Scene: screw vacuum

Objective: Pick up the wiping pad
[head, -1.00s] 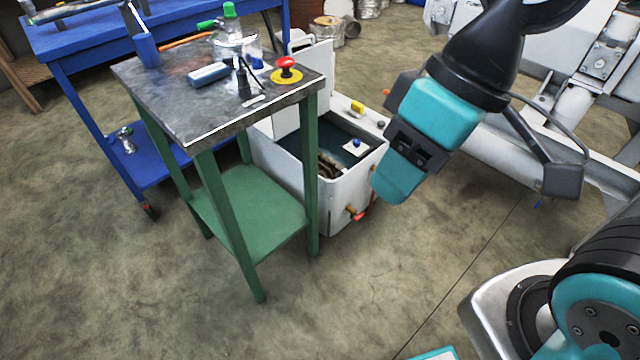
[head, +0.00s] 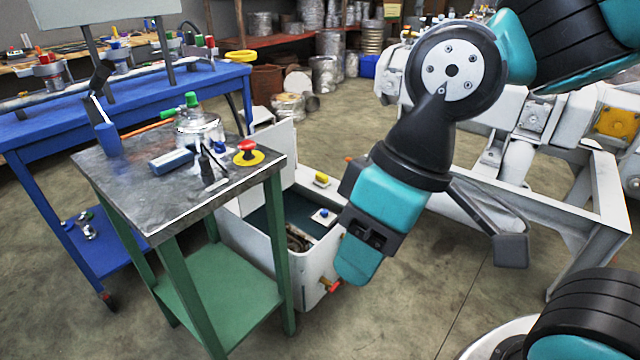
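A small blue and light-grey block, which looks like the wiping pad (head: 172,161), lies flat on the dark metal top of a green-legged table (head: 120,188) at left in the head view. My gripper (head: 357,262) hangs downward to the right of the table, in front of a white open box. It is well apart from the pad and touches nothing that I can see. Its fingers are seen from the side, so their opening is hidden.
A glass jar (head: 198,128) with a green cap, a red emergency button (head: 246,150), a dark bottle and a blue holder (head: 108,139) stand around the pad. The white open box (head: 262,240) stands beside the table. A blue workbench (head: 60,135) is behind. Floor at front centre is clear.

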